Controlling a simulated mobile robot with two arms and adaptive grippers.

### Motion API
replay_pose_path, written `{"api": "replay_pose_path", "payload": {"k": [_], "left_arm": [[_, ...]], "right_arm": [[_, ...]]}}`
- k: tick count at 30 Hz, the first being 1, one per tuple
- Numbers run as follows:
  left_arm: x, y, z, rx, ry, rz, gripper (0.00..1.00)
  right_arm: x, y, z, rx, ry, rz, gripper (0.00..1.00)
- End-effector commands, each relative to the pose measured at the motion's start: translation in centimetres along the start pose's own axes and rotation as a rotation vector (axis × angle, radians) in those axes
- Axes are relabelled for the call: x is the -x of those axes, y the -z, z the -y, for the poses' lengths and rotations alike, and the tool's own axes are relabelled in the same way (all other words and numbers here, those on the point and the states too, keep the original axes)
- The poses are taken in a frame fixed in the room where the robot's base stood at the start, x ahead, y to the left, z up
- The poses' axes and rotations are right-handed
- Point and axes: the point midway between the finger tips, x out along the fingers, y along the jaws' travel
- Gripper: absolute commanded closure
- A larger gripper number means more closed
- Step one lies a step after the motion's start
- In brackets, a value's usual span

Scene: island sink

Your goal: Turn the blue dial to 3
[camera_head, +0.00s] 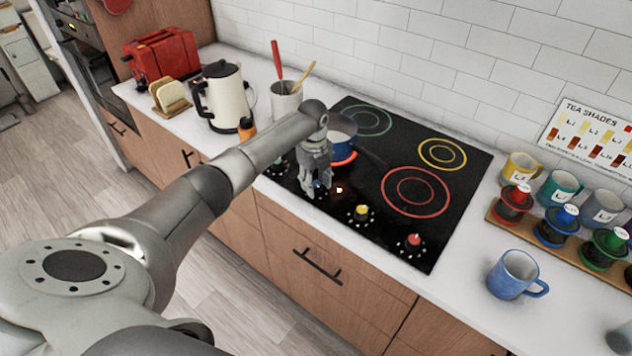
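The blue dial (320,185) is on the front edge of the black cooktop (374,236), mostly hidden by my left gripper (317,190). The gripper points down at the dial from above. I cannot tell whether its fingers touch the dial or how far apart they are. The dial's pointer and number marks cannot be read here. A yellow dial (361,212) and a red dial (413,240) sit to the right on the same edge, with white marks around them. My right gripper is not seen.
A blue pot (342,146) stands on the cooktop just behind the gripper. A kettle (229,97), a utensil holder (285,103) and a red toaster (162,54) are at the left. A blue mug (515,274) and a rack of colored mugs and jars are at the right.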

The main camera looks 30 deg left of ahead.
Motion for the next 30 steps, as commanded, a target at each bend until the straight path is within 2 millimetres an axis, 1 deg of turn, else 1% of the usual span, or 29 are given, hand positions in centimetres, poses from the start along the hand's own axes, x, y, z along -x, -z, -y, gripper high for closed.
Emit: {"api": "replay_pose_path", "payload": {"k": [1, 2, 10, 14, 17, 24, 27, 30], "left_arm": [[0.0, 0.0, 0.0, 0.0, -0.001, 0.0, 0.5], [-0.1, 0.0, 0.0, 0.0, -0.001, 0.0, 0.48], [-0.1, 0.1, -0.1, 0.0, -0.003, -0.001, 0.48], [0.6, 0.1, -0.1, 0.0, -0.002, -0.001, 0.48], [2.0, 0.0, 0.0, 0.0, 0.0, 0.0, 0.48], [7.2, 0.0, 0.0, 0.0, 0.002, 0.001, 0.48], [9.2, 0.0, 0.0, -0.001, 0.001, 0.001, 0.48], [10.5, 0.0, 0.0, 0.0, -0.001, 0.0, 0.48]], "right_arm": [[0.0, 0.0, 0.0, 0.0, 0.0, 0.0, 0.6], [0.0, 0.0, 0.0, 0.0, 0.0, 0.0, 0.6], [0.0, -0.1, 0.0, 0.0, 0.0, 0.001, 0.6], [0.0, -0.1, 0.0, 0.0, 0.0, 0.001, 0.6], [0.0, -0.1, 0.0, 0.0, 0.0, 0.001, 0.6], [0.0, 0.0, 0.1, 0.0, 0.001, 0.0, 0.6], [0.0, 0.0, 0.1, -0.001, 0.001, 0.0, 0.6], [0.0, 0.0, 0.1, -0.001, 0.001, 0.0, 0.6]]}}
